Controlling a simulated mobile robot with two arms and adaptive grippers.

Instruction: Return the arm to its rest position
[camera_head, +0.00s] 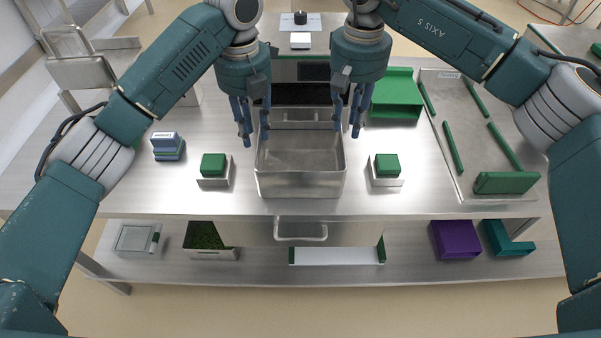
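My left gripper (254,132) hangs fingers-down above the left rim of the metal tray bay (300,184) at the middle of the table. Its fingers are spread and nothing shows between them. My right gripper (347,125) hangs the same way above the bay's right rim, also with fingers apart and empty. Both arms are bent inward from the sides, with the two grippers close together. The bay looks empty; its back part lies partly between and behind the grippers.
Green blocks on small metal stands flank the bay, one left (213,165) and one right (387,166). A stack of blue pieces (168,147), a green bin (397,96) and a tray with green bars (462,130) are on the table. A lower shelf holds a purple bin (454,240).

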